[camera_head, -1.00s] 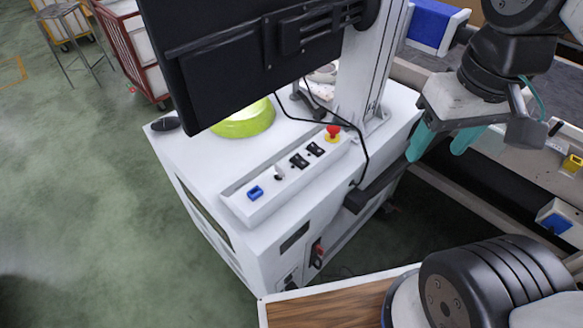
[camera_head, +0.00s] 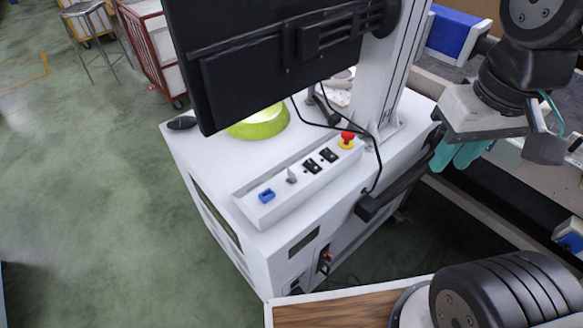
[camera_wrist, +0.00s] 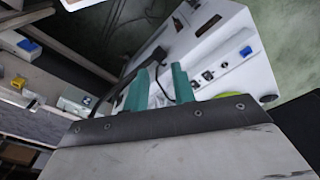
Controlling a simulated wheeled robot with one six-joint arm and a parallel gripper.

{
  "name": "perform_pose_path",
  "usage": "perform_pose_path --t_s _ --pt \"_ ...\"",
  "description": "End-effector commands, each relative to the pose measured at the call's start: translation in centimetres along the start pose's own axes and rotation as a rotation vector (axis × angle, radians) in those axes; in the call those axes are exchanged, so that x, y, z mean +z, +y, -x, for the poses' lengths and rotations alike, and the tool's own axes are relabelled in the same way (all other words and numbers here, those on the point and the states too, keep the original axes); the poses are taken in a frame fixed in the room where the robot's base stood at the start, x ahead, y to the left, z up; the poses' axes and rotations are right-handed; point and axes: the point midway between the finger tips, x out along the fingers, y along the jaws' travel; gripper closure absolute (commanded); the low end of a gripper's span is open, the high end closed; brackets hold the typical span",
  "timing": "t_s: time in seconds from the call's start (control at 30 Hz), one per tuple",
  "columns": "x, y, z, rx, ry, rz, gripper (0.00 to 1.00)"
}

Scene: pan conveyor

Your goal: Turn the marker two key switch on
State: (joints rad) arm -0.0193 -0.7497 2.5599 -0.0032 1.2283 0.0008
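A white sloped control panel (camera_head: 240,205) sits on top of the white machine cabinet. On it are, from the near left, a blue switch (camera_head: 267,195), a small grey key switch (camera_head: 291,175), two black switches (camera_head: 320,161) and a red stop button on yellow (camera_head: 347,138). No marker label is readable. The key switch's turned position is too small to tell. My gripper (camera_head: 455,157) is in the air right of the panel, apart from it, with teal fingers. The wrist view shows a gap between the fingertips (camera_wrist: 160,70), with nothing held, and the panel beyond them.
A black monitor (camera_head: 270,65) on a column overhangs the cabinet's back. A black cable hangs near the stop button. A yellow-green round thing (camera_head: 258,122) lies behind the panel. A conveyor runs at the right.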

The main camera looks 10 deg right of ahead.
Motion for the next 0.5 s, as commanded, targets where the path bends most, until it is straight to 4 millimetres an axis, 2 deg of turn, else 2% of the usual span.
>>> perform_pose_path --t_s 0.17,0.37,0.5 --pt "-1.3 -1.9 -1.8 -0.004 -0.111 0.092 0.74" --pt "-5.1 -5.6 -4.5 -0.001 -0.206 0.232 0.74" --pt "-8.1 -9.0 -7.1 0.002 -0.241 0.333 0.74"
